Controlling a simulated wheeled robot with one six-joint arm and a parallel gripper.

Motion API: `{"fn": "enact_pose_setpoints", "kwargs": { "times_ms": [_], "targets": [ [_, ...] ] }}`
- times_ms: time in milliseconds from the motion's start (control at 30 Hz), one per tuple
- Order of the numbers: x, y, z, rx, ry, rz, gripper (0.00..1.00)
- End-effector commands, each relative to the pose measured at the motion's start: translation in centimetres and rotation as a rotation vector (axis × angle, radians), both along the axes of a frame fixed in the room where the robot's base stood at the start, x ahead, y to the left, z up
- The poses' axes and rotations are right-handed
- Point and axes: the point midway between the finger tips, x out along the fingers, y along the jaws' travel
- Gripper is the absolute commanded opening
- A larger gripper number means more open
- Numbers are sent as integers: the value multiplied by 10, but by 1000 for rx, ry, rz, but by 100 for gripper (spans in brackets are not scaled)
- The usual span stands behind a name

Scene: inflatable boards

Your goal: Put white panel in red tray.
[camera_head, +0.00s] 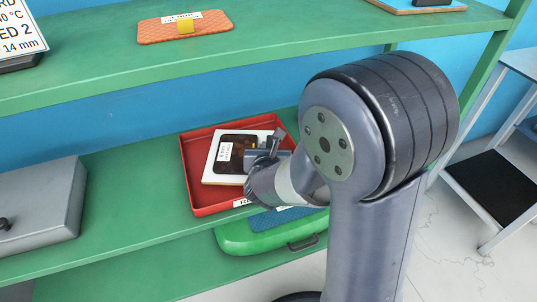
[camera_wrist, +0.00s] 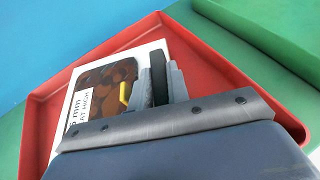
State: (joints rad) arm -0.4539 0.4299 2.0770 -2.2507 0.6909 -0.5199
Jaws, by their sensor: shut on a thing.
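The white panel (camera_head: 211,165) lies within the walls of the red tray (camera_head: 190,185) on the green shelf. It carries a dark brown plate (camera_head: 228,150) with a white label and a small yellow piece. In the wrist view the white panel (camera_wrist: 150,50) shows inside the red tray (camera_wrist: 45,100). My gripper (camera_head: 263,146) is over the panel's right part. In the wrist view my gripper (camera_wrist: 160,80) is shut on a dark upright part at the panel, likely its handle. Whether the panel rests fully on the tray floor cannot be told; my gripper hides part of it.
A grey metal box (camera_head: 40,210) stands left on the same shelf. A green case (camera_head: 270,235) sits below the tray. An orange board (camera_head: 185,27) lies on the upper shelf (camera_head: 100,75). Green shelf surface is free between box and tray.

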Motion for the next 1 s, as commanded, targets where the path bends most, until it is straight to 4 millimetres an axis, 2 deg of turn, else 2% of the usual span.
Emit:
{"fn": "enact_pose_setpoints", "kwargs": {
  "times_ms": [33, 67, 433, 467, 700, 1000],
  "targets": [
    [0, 0, -11, -3, 0, 0, 0],
    [0, 0, -13, -1, 0, -1, 0],
    [0, 0, -16, 1, -3, 0, 0],
    [0, 0, -16, 0, -1, 0, 17],
    [0, 0, -15, -1, 0, 0, 37],
    [0, 0, -14, -1, 0, 0, 38]
  ]
}}
